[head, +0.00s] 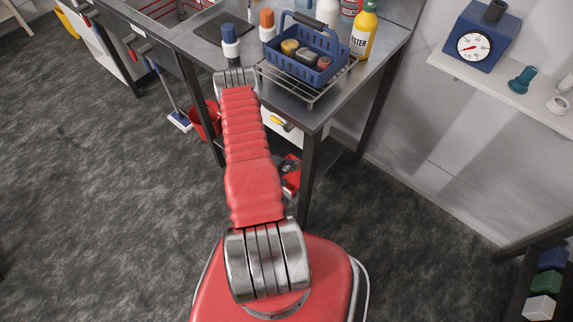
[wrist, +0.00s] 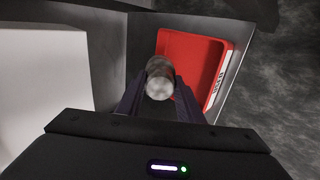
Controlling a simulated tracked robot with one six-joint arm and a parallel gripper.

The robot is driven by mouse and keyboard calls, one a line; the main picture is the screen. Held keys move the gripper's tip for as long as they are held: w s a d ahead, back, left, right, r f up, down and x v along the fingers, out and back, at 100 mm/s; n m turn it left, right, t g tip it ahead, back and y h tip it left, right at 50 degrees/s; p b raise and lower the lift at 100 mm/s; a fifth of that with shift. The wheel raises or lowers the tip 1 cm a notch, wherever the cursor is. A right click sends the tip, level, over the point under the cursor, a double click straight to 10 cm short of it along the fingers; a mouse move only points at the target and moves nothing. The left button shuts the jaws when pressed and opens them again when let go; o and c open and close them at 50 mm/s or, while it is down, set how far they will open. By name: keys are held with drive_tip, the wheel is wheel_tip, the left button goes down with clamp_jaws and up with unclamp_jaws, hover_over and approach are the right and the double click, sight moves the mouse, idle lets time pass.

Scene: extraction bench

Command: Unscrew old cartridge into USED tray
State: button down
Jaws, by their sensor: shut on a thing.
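In the wrist view my gripper (wrist: 159,92) is shut on the old cartridge (wrist: 159,80), a short cylinder with a mottled grey, dirty-looking round end. The dark fingers press on it from both sides. Beyond and to the right is the red USED tray (wrist: 205,60), with a white label strip along its right edge. The cartridge overlaps the tray's left side in the picture; I cannot tell its height above it. The tray's visible floor looks empty. In the head view my fingers and the cartridge cannot be made out.
A large white block (wrist: 40,85) stands at the left in the wrist view. In the head view the bench (head: 205,55) carries a blue basket (head: 305,55), a wire rack (head: 300,90) and bottles. A red bucket (head: 205,122) stands by its leg. Open floor lies left.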

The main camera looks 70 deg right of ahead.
drive_tip(key=shift+f, duration=1)
drive_tip(key=shift+f, duration=0.65)
drive_tip(key=c, duration=1.2)
unclamp_jaws()
drive_tip(key=shift+o, duration=0.2)
drive_tip(key=shift+w+r, duration=0.1)
drive_tip(key=v, duration=1.3)
drive_tip(key=shift+a, duration=0.25)
drive_tip(key=shift+r, duration=0.1)
